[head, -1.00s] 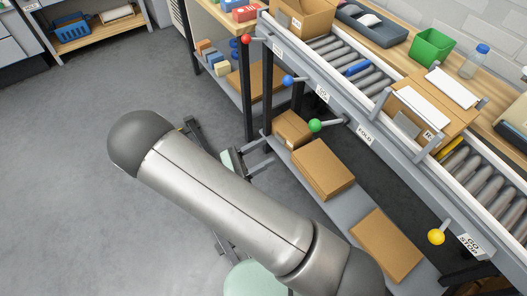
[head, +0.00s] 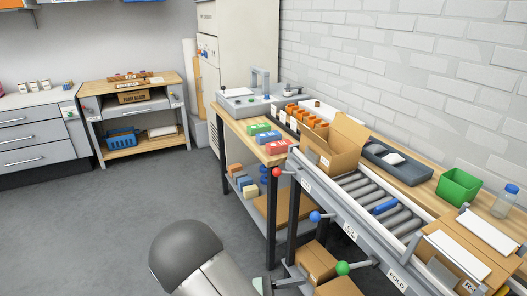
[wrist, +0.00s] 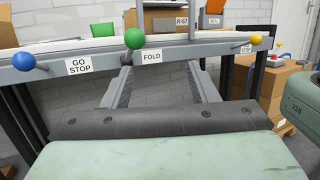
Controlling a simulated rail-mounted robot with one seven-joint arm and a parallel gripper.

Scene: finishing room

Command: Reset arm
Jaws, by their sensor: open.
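My gripper (wrist: 162,88) shows in the wrist view with its two grey fingers spread apart and nothing between them. It points toward the front rail of the roller conveyor (wrist: 200,50), below the green knob (wrist: 134,38) and the FOLD label. In the head view my arm (head: 195,262) enters at the bottom edge, left of the conveyor. Most of my gripper is hidden or out of frame there. The green knob (head: 343,268), blue knob (head: 315,216) and red knob (head: 277,172) stick out from the conveyor's front.
A yellow knob (wrist: 256,40) is at right in the wrist view. The floor (head: 100,225) at left is clear.

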